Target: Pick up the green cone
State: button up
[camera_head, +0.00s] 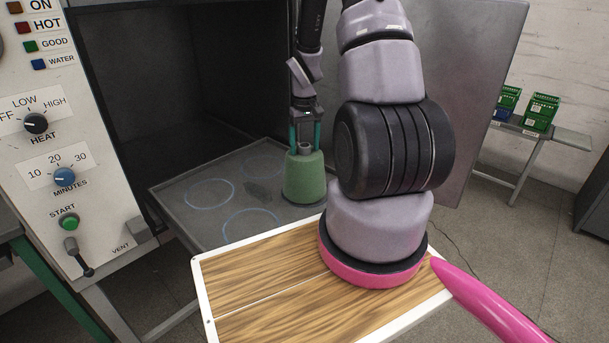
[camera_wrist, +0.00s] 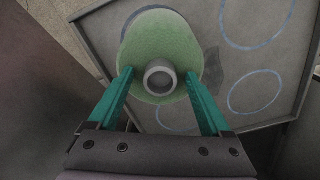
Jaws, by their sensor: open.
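The green cone (camera_head: 304,178) stands upright on the grey tray (camera_head: 168,204) of the open oven, with a grey tube end at its top. My gripper (camera_head: 305,138) is directly above it, pointing down, with its two teal fingers on either side of the cone's top. In the wrist view the cone (camera_wrist: 160,55) lies between and beyond the fingertips of my gripper (camera_wrist: 158,75), with its tube end facing the camera. The fingers are apart. I cannot tell whether they touch the cone.
Blue circles (camera_head: 208,192) mark bare spots on the tray. The oven's dark walls (camera_head: 180,80) rise behind and left. A control panel (camera_head: 60,140) stands at the left. A wooden board with a white rim (camera_head: 250,275) is in front. Green crates (camera_head: 541,112) stand far right.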

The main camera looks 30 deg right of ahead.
grip_shut()
jog(key=shift+r, duration=0.1)
dwell(1.2)
